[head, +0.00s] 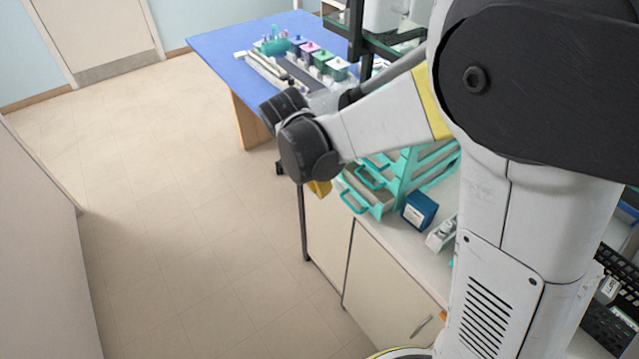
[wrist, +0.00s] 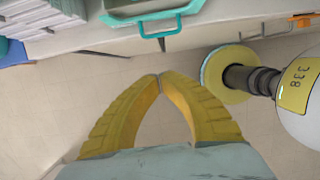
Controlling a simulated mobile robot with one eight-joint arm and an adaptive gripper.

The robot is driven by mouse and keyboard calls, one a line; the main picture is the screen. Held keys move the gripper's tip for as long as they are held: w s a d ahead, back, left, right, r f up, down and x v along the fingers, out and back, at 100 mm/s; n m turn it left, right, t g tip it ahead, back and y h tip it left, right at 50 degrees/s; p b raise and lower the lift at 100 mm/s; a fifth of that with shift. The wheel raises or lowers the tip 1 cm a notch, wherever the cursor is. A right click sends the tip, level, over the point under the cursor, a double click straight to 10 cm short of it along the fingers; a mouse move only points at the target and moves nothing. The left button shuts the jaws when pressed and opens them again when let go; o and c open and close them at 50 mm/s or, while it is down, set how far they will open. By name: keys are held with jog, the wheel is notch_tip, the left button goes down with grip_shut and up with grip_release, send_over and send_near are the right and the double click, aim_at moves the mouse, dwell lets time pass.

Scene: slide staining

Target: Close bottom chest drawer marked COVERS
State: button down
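The teal drawer chest (head: 411,172) stands on the counter in the head view, partly hidden behind my arm. Its lowest visible drawer (head: 378,209) is pulled out toward the counter's front edge, with a teal loop handle at its front. Another teal handle sits just above it. No COVERS label is readable. In the wrist view a teal handle (wrist: 150,24) is at the top, beyond my fingertips and apart from them. My gripper (wrist: 160,77) has its two yellow fingertips together, with nothing seen between them. In the head view only a bit of yellow finger shows beneath my wrist.
A dark blue box (head: 419,211) and a white rack (head: 442,232) stand beside the chest. A blue table (head: 225,44) with staining jars is at the back. Cabinet doors (head: 385,285) are below the counter. The floor to the left is clear.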

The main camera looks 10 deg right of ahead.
aim_at(347, 202)
jog(key=w+d+f+b, duration=0.2)
jog(key=d+f+b, duration=0.2)
jog(key=f, duration=0.6)
jog(key=shift+d+b, duration=0.3)
jog(key=shift+d, duration=0.6)
jog(key=shift+d, duration=0.1)
jog(key=shift+w+d, duration=0.25)
jog(key=shift+d, duration=0.4)
jog(key=shift+w+d, duration=0.25)
jog(key=shift+d, duration=0.35)
jog(key=shift+a, duration=0.1)
